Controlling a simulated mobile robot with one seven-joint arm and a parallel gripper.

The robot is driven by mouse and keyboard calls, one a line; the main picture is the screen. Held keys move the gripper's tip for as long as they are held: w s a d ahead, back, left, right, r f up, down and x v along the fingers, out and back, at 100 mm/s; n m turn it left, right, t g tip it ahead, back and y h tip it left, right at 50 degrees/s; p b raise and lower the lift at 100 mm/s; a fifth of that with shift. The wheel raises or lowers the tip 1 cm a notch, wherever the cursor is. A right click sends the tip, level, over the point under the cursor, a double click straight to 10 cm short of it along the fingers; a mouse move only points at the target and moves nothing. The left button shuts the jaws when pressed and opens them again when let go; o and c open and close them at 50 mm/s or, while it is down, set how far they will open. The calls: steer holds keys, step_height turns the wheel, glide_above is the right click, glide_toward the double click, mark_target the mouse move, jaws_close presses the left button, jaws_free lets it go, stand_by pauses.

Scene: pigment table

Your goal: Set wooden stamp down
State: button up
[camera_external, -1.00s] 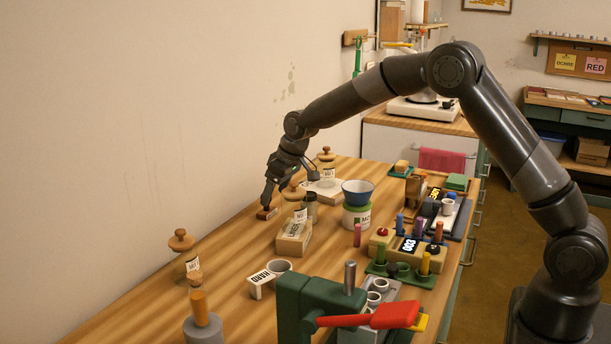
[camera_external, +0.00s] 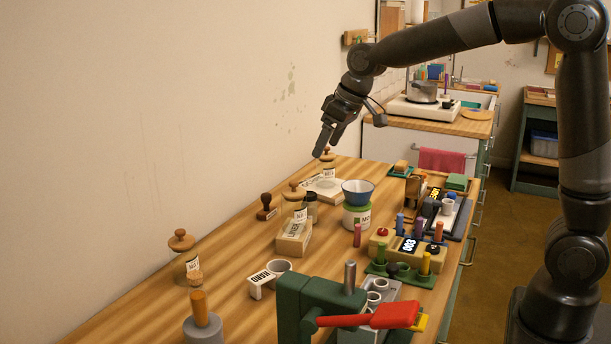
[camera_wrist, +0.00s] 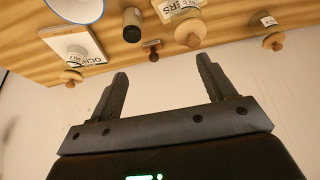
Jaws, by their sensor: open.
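The wooden stamp (camera_external: 266,207) stands upright on the wooden table near its wall-side edge, left of a labelled block with a knobbed jar. It has a dark brown handle and a reddish-brown base. In the wrist view the stamp (camera_wrist: 152,48) is small, beyond the fingertips and between them. My gripper (camera_external: 326,146) is open and empty, raised above the far part of the table near the wall. In the wrist view my gripper's two fingers (camera_wrist: 163,80) are wide apart with nothing between them.
A knobbed jar (camera_external: 293,192) stands close to the stamp's right, by a pale labelled box (camera_external: 294,238). A blue bowl on a green-banded jar (camera_external: 358,192) stands further right. A green press with a red lever (camera_external: 368,318) is at the front. Bare tabletop (camera_external: 225,252) lies in front of the stamp.

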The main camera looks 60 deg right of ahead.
steer(key=s+a, duration=0.2)
steer(key=s, duration=1.3)
steer(key=s+a, duration=0.2)
steer(key=s, duration=1.4)
steer(key=shift+s+a+t, duration=0.2)
steer(key=shift+a+t, duration=0.05)
steer(key=shift+t, duration=0.15)
